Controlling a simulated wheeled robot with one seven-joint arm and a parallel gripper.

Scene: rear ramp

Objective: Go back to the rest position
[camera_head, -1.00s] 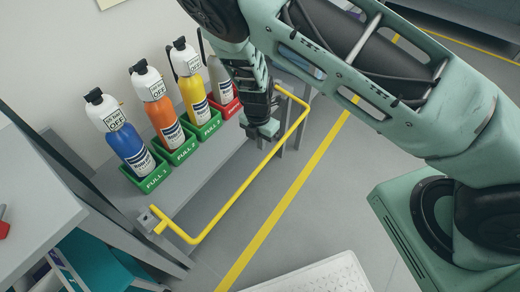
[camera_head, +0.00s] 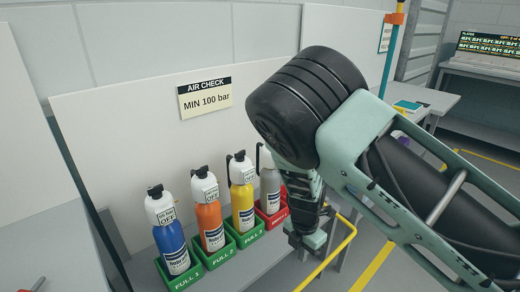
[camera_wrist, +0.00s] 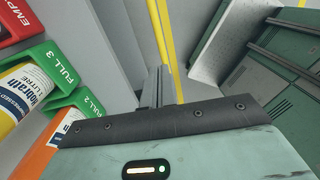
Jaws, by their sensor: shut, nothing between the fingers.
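My gripper (camera_head: 308,243) hangs pointing down at the right end of the row of bottles, just left of the yellow rail. It is shut and holds nothing. My arm comes in from the right and partly covers the grey bottle (camera_head: 270,188). In the wrist view the gripper's pale green body fills the bottom, and the narrow fingers (camera_wrist: 153,88) point up the picture. They look apart from the bottles and the rail.
Blue (camera_head: 171,245), orange (camera_head: 210,222) and yellow (camera_head: 243,206) bottles stand in green trays; the grey one stands in a red tray (camera_head: 266,220). The yellow rail (camera_head: 338,250) runs in front. An AIR CHECK sign (camera_head: 205,99) hangs behind. A bench (camera_head: 425,98) stands far right.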

